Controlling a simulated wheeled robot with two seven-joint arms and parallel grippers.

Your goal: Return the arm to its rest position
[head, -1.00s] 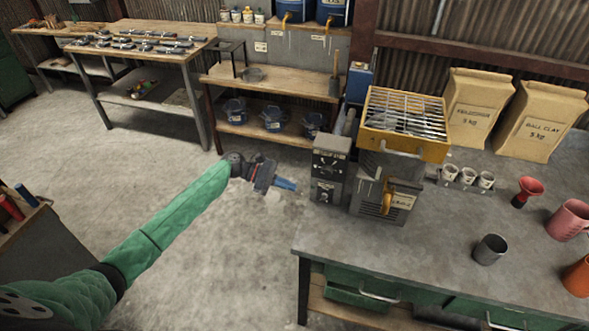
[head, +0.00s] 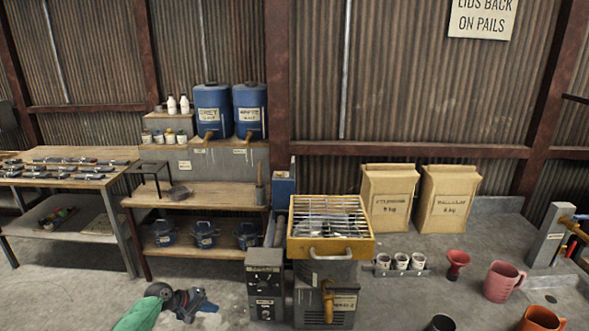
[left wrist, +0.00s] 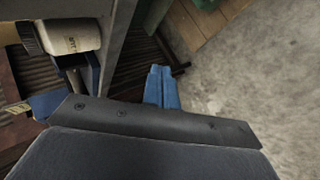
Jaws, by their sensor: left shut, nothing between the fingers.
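My left gripper (head: 208,306) shows at the bottom left of the head view, at the end of my green-sleeved arm. It is over the concrete floor, left of the grey machine under the yellow tray. In the left wrist view its blue fingers (left wrist: 162,88) are together with nothing between them. Most of the left arm is below the head view's edge. My right gripper is not in view.
A yellow tray with a metal grid (head: 366,247) sits on the grey machine (head: 305,273). Two paper sacks (head: 388,203), small cups, a red funnel (head: 457,262) and mugs stand to the right. A shelf unit (head: 208,195) stands behind the gripper.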

